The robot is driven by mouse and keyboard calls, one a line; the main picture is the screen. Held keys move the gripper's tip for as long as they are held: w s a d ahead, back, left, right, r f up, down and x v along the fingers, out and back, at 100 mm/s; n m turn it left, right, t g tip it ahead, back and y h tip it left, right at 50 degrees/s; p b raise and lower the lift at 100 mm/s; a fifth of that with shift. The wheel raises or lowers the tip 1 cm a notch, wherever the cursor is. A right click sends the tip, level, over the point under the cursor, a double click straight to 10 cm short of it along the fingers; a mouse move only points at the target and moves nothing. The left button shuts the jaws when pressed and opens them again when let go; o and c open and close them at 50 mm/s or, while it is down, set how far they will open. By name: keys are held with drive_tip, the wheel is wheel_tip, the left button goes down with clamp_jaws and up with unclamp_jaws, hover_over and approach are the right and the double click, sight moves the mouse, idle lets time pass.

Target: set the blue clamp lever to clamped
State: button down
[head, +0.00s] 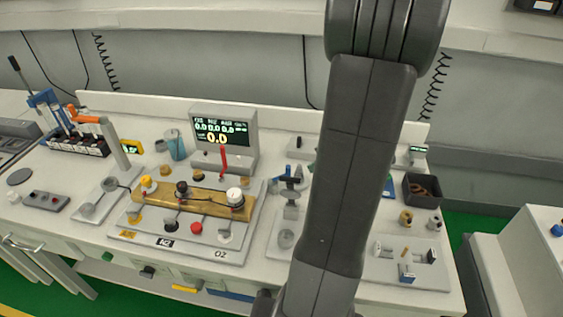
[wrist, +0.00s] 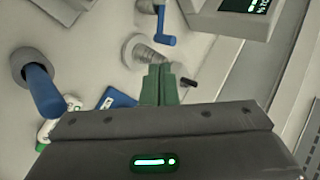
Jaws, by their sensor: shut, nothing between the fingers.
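In the wrist view my gripper (wrist: 160,84) shows two green fingers pressed together, with nothing between them. Ahead of the fingertips is a small blue bent lever (wrist: 164,30), beside a grey round fitting (wrist: 142,50). The lever is apart from the fingers. A thicker blue handle (wrist: 43,90) stands out of a grey round base at the left. I cannot tell for sure which blue part is the clamp lever, or its setting. In the head view a blue-topped fitting (head: 290,183) stands left of my arm. My gripper does not show there.
The bench carries a monitor (head: 224,138), a yellow-brown manifold with knobs (head: 196,198), a dark bin (head: 422,188) and a small fixture plate (head: 408,268) at the right. In the wrist view a blue flat piece (wrist: 116,98) lies left of the fingers, and a screen unit (wrist: 228,16) is at the upper right.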

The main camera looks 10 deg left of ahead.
sight(298, 172)
drive_tip(key=shift+p+x, duration=0.65)
drive_tip(key=shift+x, duration=4.1)
drive_tip(key=shift+d+f, duration=0.15)
drive_tip(key=shift+w+n+g+y+b, duration=0.35)
drive_tip(key=shift+n+g+b, duration=0.25)
drive_tip(key=shift+n, duration=0.2)
drive_tip(key=shift+s+b, duration=0.6)
drive_tip(key=shift+s, duration=0.15)
